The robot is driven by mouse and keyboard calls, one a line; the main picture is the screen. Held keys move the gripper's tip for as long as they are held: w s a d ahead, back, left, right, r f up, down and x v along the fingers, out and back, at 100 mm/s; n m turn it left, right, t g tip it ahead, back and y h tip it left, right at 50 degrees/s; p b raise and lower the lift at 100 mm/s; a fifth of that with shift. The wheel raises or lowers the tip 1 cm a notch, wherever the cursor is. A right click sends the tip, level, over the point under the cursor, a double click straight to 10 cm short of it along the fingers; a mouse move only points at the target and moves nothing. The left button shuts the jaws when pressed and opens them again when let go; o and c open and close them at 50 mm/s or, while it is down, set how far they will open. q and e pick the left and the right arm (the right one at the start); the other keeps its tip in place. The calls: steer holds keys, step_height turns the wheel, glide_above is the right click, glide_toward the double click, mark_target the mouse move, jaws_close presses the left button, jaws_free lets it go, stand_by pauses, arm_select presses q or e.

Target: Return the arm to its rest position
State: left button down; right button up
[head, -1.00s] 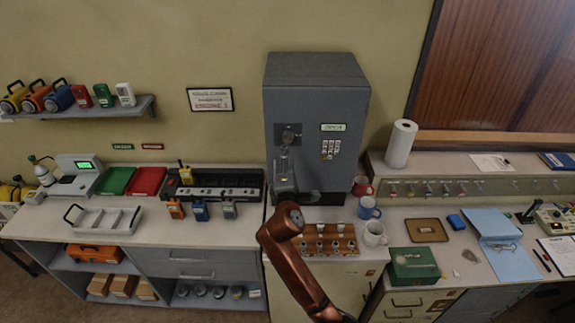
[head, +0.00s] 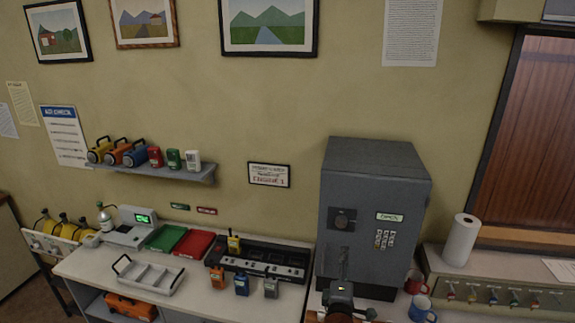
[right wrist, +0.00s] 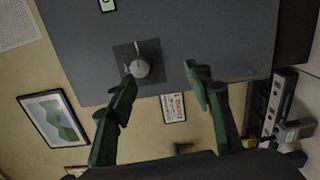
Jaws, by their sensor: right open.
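My right gripper (head: 343,268) is in front of the lower left part of the grey safe (head: 408,235) in the head view. Its fingers point up toward the safe, below the round dial. In the right wrist view my right gripper (right wrist: 162,88) shows two green-padded fingers spread apart with nothing between them. The safe's round dial (right wrist: 140,68) lies beyond the gap, nearer the left finger. The safe door is shut. Most of my right arm is below the head picture. My left gripper is in neither view.
A charger rack (head: 262,262) with handsets before it stands left of the safe. Mugs (head: 421,308) and a paper roll (head: 461,240) stand right of the safe.

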steer(key=s+d+f+m+g, duration=0.25)
steer(key=s+d+f, duration=0.2)
steer(key=f, duration=0.35)
steer(key=s+d+f+m+g+y, duration=0.1)
steer(key=s+d+f+m+g, duration=0.15)
steer(key=s+f, duration=0.45)
steer(key=s+d+f+m+g, duration=0.25)
steer(key=s+d+f, duration=0.2)
steer(key=f, duration=0.45)
steer(key=s+d+f+m+g+y, duration=0.15)
steer(key=s+f+m+g, duration=0.35)
steer(key=s, duration=0.8)
steer(key=s+d+f+m+g+y, duration=0.1)
steer(key=s+f+m+y, duration=0.15)
steer(key=s+f, duration=0.75)
steer(key=s+a+f+g+b, duration=0.1)
steer(key=s+f+b, duration=0.2)
steer(key=f, duration=1.5)
steer(key=s+a+f+b, duration=0.1)
steer(key=s+f+b, duration=0.25)
steer(key=f, duration=1.35)
steer(key=s+f+g+b, duration=0.1)
steer(key=s+f+b, duration=0.4)
steer(key=s+f, duration=1.3)
step_height(320, 180, down, 3)
steer(key=shift+s+f+n, duration=0.15)
steer(key=shift+s+n, duration=0.25)
